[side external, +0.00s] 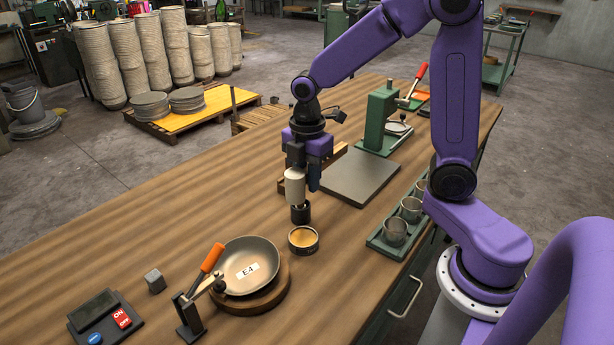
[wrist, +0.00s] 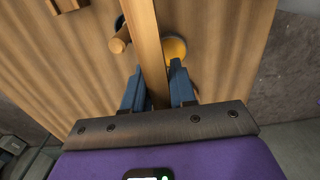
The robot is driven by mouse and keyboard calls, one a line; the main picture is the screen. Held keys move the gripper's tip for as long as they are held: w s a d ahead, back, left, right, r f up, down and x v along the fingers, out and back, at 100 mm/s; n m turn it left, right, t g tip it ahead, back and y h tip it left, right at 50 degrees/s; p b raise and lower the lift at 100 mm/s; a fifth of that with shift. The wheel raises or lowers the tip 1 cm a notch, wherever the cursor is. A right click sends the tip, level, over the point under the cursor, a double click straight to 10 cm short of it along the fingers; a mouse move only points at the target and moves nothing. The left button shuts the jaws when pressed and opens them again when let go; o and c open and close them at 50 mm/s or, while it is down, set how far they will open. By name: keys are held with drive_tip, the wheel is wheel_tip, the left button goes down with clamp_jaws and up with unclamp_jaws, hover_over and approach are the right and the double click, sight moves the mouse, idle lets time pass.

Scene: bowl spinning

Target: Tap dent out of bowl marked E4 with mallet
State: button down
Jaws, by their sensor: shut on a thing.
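The bowl marked E4 (side external: 236,256) is a shallow grey-brown bowl, tilted slightly on a round wooden block (side external: 283,291). A clamp with an orange handle (side external: 212,258) stands at its left edge. No dent can be made out. My gripper (side external: 313,180) is shut on the mallet's wooden handle, which runs between the blue fingers in the wrist view (wrist: 152,60). The mallet's pale cylindrical head (side external: 295,187) shows beside the fingers, above the table and up and right of the bowl, apart from it. The bowl is not recognisable in the wrist view.
A black-based piece (side external: 300,215) stands under the mallet head; a round amber-filled tin (side external: 303,240) is beside it. A grey cube (side external: 154,281) and scale (side external: 105,316) lie left. A green tray of cups (side external: 395,233) lines the right edge. The table's left middle is clear.

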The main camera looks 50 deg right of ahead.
drive_tip(key=a+f+n, duration=0.2)
drive_tip(key=a+n, duration=0.3)
drive_tip(key=a, duration=1.1)
drive_tip(key=shift+s+f, duration=0.15)
drive_tip(key=shift+s, duration=0.25)
wheel_tip(320, 180, down, 7)
drive_tip(key=shift+r, duration=0.2)
wheel_tip(320, 180, up, 4)
drive_tip(key=shift+r, duration=0.65)
drive_tip(key=shift+s+d+r, duration=0.1)
drive_tip(key=shift+r, duration=0.6)
